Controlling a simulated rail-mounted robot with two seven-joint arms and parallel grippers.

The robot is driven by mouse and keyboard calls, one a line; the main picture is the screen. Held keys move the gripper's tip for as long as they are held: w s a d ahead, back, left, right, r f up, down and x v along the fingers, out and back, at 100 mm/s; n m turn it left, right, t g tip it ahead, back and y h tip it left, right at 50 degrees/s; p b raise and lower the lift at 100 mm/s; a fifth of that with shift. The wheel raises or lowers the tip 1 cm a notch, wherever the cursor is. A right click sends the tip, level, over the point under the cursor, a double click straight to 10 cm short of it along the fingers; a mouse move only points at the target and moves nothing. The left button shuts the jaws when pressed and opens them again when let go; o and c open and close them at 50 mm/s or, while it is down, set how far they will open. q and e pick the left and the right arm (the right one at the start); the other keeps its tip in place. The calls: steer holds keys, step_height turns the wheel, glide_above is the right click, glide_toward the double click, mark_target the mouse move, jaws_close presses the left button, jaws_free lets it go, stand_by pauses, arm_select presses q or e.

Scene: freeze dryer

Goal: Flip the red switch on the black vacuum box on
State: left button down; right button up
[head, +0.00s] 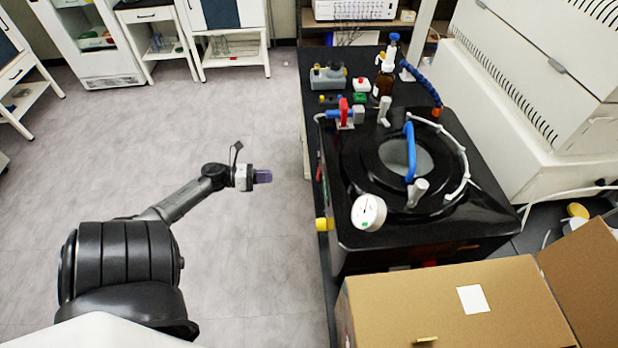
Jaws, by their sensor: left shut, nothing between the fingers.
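The black vacuum box (425,238) stands on the dark bench right of centre, with a round glass window, a blue handle and a white dial gauge (369,212) on top. Small red parts show on its left side (319,173), low on its front (429,263) and as an upright lever on top (343,111). I cannot tell which one is the switch, or its position. My left gripper (263,176) is shut and empty, in the air over the floor, left of the box and apart from it. My right gripper is not in view.
An open cardboard box (430,305) sits close in front of the vacuum box. A brown bottle (383,83) and small parts stand behind it. A large white machine (540,90) flanks the right side. The floor to the left is clear.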

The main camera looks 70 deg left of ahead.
mark_target(318, 174)
arm_select(q)
steer(key=m, duration=0.5)
steer(key=shift+d+r+m+h, duration=0.1)
steer(key=shift+d+m+h, duration=0.2)
steer(key=shift+h, duration=0.1)
steer(key=p+x, duration=0.1)
steer(key=x, duration=1.3)
